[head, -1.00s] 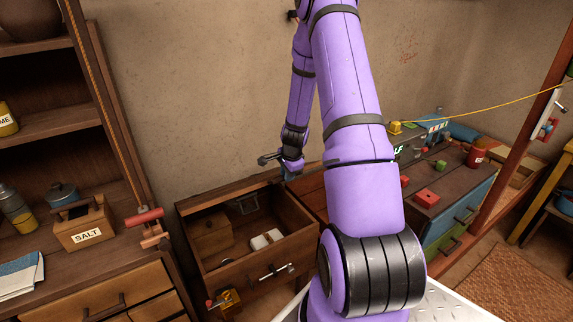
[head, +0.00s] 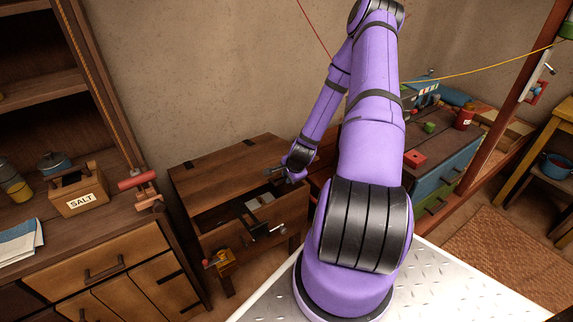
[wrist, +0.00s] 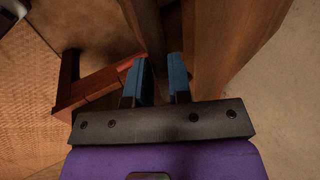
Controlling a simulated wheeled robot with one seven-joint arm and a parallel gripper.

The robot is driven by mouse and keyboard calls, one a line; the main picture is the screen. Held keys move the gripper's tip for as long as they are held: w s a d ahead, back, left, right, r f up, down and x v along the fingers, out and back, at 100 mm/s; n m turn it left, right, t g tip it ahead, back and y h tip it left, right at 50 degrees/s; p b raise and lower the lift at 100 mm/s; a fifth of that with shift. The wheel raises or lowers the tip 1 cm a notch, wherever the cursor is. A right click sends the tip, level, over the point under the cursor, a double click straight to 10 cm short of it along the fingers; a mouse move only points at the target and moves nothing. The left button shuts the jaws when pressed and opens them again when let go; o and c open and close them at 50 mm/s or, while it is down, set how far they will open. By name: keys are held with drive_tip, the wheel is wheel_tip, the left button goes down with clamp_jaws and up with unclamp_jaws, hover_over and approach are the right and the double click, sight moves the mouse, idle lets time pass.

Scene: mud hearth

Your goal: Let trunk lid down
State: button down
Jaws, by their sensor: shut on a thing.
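The brown wooden trunk (head: 222,238) stands against the wall, left of my arm. Its lid (head: 225,172) is tilted down over the box, with a gap at the front where part of the dark inside and a pale item (head: 260,200) show. My gripper (head: 283,172) is at the lid's right edge. In the wrist view my gripper (wrist: 160,75) has its blue fingers on either side of a wooden board, the lid (wrist: 205,45), and is shut on it.
A metal latch (head: 262,230) is on the trunk front. A cabinet with a salt box (head: 82,190) stands at left. A bench with a red block (head: 414,159) is at right. Woven matting (head: 510,255) covers the floor at right.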

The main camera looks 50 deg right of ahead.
drive_tip(key=s+a+f+t, duration=0.1)
drive_tip(key=s+f+t, duration=0.1)
drive_tip(key=f, duration=1.4)
drive_tip(key=shift+s, duration=0.65)
drive_tip(key=shift+f, duration=0.15)
drive_tip(key=c, duration=1.1)
unclamp_jaws()
drive_tip(key=shift+o, duration=0.2)
drive_tip(key=v, duration=1)
drive_tip(key=shift+a+r, duration=0.2)
drive_tip(key=shift+r, duration=0.25)
